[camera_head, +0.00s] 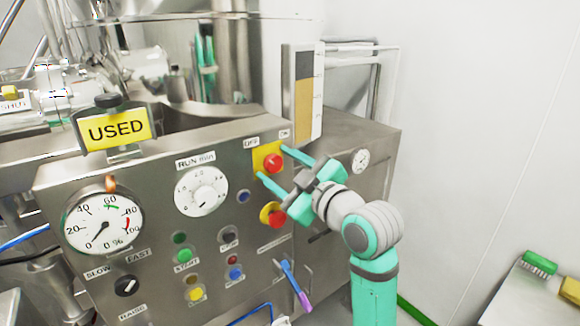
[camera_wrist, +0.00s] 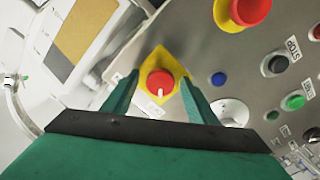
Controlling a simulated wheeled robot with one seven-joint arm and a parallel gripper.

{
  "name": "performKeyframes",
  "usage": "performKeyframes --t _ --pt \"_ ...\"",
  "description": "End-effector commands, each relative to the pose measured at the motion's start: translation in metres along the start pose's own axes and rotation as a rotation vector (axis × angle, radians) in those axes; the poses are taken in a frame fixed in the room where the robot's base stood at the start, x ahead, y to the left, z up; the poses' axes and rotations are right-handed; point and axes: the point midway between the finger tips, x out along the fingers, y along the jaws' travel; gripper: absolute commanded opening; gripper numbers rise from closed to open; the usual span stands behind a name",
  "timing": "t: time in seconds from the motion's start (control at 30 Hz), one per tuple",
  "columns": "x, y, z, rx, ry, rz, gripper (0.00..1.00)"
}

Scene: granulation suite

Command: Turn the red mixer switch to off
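The red mixer switch (camera_head: 273,163) is a round red knob on a yellow plate, near the top right of the steel panel, with OFF and ON labels above it. In the wrist view the red knob (camera_wrist: 160,83) shows a white mark pointing toward the bottom of the picture. My gripper (camera_head: 272,162) is open, its two green fingers on either side of the knob. In the wrist view the fingers (camera_wrist: 160,95) flank the yellow plate with gaps to the knob. I cannot tell whether the fingertips touch the panel.
A red emergency button (camera_head: 272,215) on yellow sits just below the switch. A RUN dial (camera_head: 201,192), a gauge (camera_head: 103,222), several coloured buttons and a yellow USED sign (camera_head: 117,129) share the panel. A pen-like blue and purple object (camera_head: 294,284) projects lower down.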

Motion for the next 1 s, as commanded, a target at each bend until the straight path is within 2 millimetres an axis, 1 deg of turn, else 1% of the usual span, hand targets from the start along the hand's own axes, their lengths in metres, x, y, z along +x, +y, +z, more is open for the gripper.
performKeyframes --t 0.17,0.27,0.37,0.6,0.7,0.83,1.0 --pt "-0.003 0.000 -0.001 0.000 0.002 0.001 0.53" --pt "-0.012 0.000 -0.001 0.000 0.002 0.001 0.53" --pt "-0.028 0.001 0.000 0.000 0.001 0.004 0.53" --pt "-0.072 0.000 0.000 0.000 0.002 0.001 0.53" --pt "-0.086 0.000 0.000 0.000 0.001 0.000 0.53" --pt "-0.101 0.001 0.001 0.000 0.000 0.002 0.53" --pt "-0.108 0.001 0.001 0.000 -0.001 0.001 0.53"
